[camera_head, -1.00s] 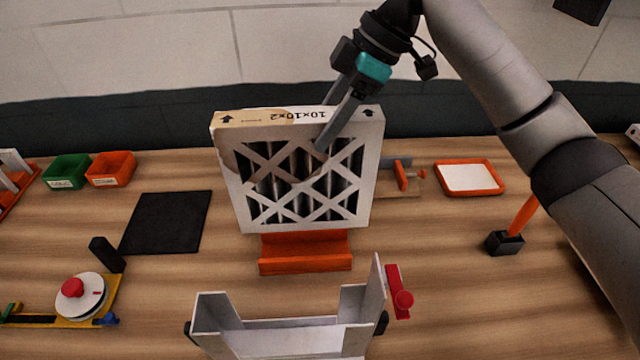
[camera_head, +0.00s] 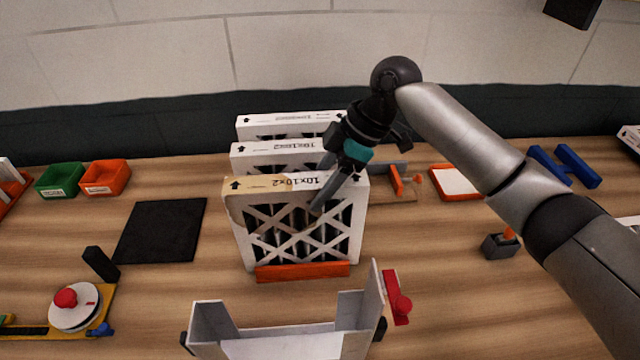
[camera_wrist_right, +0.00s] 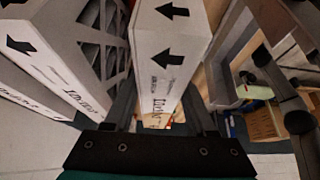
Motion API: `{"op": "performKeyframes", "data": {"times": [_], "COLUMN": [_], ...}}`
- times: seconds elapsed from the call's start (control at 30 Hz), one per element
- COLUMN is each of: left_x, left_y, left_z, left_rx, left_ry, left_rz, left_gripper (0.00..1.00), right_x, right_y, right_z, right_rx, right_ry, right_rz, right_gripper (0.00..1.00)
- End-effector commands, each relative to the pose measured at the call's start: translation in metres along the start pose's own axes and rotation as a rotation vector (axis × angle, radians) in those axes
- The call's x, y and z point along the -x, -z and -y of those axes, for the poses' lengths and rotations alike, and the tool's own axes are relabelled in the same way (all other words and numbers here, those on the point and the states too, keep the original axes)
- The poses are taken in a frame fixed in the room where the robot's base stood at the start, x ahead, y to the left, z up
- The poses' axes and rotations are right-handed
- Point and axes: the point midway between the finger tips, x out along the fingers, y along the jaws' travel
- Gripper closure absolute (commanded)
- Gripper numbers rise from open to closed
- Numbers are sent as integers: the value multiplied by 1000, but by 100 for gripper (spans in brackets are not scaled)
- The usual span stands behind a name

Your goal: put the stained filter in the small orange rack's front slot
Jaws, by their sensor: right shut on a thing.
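The stained filter (camera_head: 275,186) is a white-framed panel with a tan stain on its top left corner and left edge. It stands upright at the front of the small orange rack (camera_head: 302,272), whose front lip hides its bottom edge. I cannot tell whether it rests on the slot floor. My right gripper (camera_head: 320,188) is shut on its top edge, right of the middle, one finger on the front face. The right wrist view shows the held filter (camera_wrist_right: 162,60) between the fingers (camera_wrist_right: 165,108). My left gripper is not in view.
Two similar filters stand close behind, a middle one (camera_head: 265,155) and a rear one (camera_head: 280,125). A pale open holder (camera_head: 285,346) and a red handle (camera_head: 396,298) are in front. A black mat (camera_head: 160,232) lies left. An orange-rimmed tray (camera_head: 455,182) is right.

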Motion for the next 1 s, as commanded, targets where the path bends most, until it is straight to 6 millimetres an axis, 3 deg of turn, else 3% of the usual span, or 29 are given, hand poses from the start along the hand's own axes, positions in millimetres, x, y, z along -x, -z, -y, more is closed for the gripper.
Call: {"op": "performKeyframes", "data": {"times": [0.1, 0.13, 0.37, 0.73, 1.0], "left_x": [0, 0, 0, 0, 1], "left_y": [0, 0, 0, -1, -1], "left_z": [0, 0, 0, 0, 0], "left_rx": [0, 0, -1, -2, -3], "left_ry": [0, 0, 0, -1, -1], "left_rz": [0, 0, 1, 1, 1], "left_gripper": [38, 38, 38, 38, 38], "right_x": [-2, -2, -2, 6, 57], "right_y": [-1, -1, -1, 1, 1], "right_z": [0, 0, 0, 0, -1], "right_rx": [0, 0, 0, 0, 0], "right_ry": [0, 0, 0, -1, -4], "right_rz": [-1, 0, 0, -1, -1], "right_gripper": [84, 42, 16, 14, 14]}}
